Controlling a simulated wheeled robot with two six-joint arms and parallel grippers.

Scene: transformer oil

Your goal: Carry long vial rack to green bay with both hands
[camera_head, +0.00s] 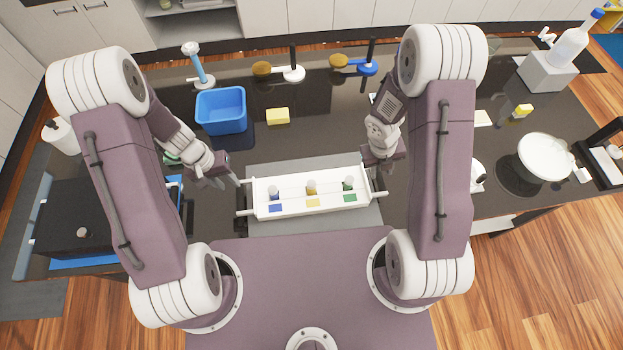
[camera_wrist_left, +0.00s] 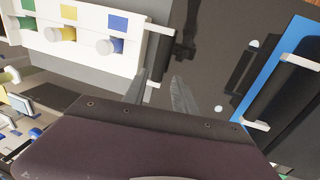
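The long white vial rack (camera_head: 330,204) lies on a grey mat (camera_head: 300,228) at the front middle of the dark table. It holds three vials above blue, yellow and green labels, with a handle at each end. My left gripper (camera_head: 236,182) is just beside the rack's left end. In the left wrist view its fingers (camera_wrist_left: 160,96) are apart, near the dark handle bar (camera_wrist_left: 161,54), with nothing held between them. My right gripper (camera_head: 378,170) is by the rack's right end; its fingers are too small to judge. I cannot identify a green bay; a small green patch (camera_head: 172,157) shows beside my left arm.
A blue bin (camera_head: 221,110) and a yellow block (camera_head: 278,116) stand behind the rack. A dark box (camera_head: 80,215) with a blue base is at the left. A white round dish (camera_head: 544,157) and a grey block (camera_head: 547,72) with a bottle are at the right.

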